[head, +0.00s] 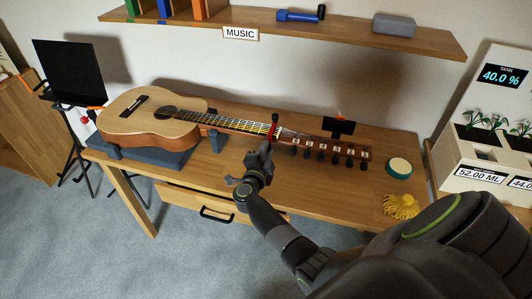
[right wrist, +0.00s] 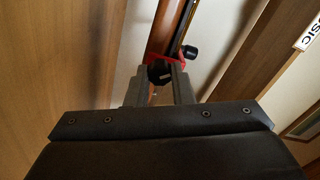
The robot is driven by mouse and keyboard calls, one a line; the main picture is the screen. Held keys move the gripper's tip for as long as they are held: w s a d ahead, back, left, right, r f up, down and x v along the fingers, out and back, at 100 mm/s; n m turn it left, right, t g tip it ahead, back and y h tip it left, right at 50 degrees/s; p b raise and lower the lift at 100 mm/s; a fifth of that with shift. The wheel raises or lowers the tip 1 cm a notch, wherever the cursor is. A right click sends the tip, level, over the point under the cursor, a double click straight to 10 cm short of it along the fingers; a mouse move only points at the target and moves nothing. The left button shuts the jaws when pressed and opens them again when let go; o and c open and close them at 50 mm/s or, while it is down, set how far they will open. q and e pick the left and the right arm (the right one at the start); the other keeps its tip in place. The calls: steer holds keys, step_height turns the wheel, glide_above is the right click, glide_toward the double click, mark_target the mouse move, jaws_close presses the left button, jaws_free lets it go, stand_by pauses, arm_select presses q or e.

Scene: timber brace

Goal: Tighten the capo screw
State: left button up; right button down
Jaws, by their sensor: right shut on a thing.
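The acoustic guitar (head: 140,108) lies on a dark grey support on the wooden table, its neck pointing right. A red capo (head: 274,130) is clamped on the neck near the headstock; its red edge also shows in the right wrist view (right wrist: 180,62). My right gripper (head: 269,147) is at the capo from the front side of the table. In the right wrist view its fingers (right wrist: 160,80) are shut on the dark capo screw knob (right wrist: 159,73), one finger on each side. My left gripper is not in view.
Several tuning pegs line the headstock (head: 325,145). A small dark screen device (head: 339,126) stands behind it. A round teal-rimmed tin (head: 399,168) and a yellow tangled item (head: 401,206) are at the table's right. A shelf (head: 350,42) hangs above.

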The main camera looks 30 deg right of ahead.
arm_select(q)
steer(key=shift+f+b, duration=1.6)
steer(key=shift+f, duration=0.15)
arm_select(e)
steer(key=shift+f+m, duration=0.2)
steer(key=shift+m, duration=3.5)
steer(key=c, duration=1.3)
jaws_free()
steer(key=shift+r, duration=0.1)
steer(key=shift+o, duration=0.2)
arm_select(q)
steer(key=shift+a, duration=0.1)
